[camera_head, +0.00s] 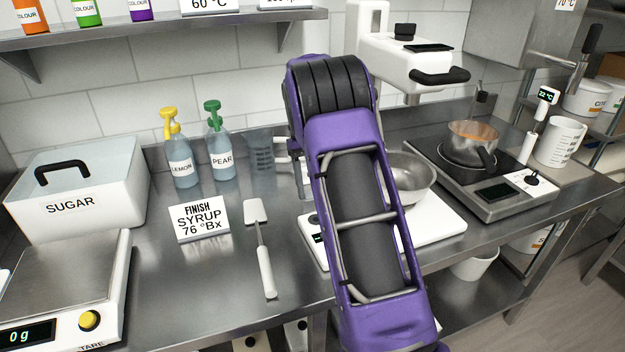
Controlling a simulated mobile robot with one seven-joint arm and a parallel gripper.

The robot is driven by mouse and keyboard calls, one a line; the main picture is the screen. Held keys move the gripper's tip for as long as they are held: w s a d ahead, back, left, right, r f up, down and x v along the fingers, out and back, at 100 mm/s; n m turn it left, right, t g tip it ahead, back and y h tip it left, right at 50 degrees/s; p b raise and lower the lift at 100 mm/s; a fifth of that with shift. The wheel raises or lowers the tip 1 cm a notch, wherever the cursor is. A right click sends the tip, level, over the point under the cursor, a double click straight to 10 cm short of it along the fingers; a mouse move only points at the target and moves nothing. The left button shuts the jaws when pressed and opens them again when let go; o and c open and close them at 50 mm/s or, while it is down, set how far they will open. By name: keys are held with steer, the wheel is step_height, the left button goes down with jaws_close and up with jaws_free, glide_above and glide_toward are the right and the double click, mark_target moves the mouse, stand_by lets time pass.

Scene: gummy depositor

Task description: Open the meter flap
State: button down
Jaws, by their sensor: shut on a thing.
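My purple and black arm (365,215) reaches across the middle of the picture and covers much of the bench behind it. My gripper cannot be made out; it seems hidden behind my arm. I cannot make out the meter or its flap either. A little pale, grey-white structure shows at the arm's left edge, beside the clear measuring jug (261,155), but I cannot tell what it is. A sign (199,219) reading "FINISH SYRUP 76 °Bx" stands on the bench left of the arm.
A white spatula (265,270) lies left of my arm. Lemon (180,165) and pear (219,155) bottles stand behind. The sugar box (75,190) and scale (60,280) are at left. A metal bowl (408,180), mixer (400,55) and saucepan (470,148) on a hob are at right.

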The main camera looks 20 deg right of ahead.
steer(key=shift+w+f+g, duration=0.2)
steer(key=shift+w+g, duration=0.55)
steer(key=shift+g, duration=0.35)
steer(key=shift+w, duration=0.1)
steer(key=shift+c, duration=1.6)
jaws_free()
steer(key=shift+r, duration=0.1)
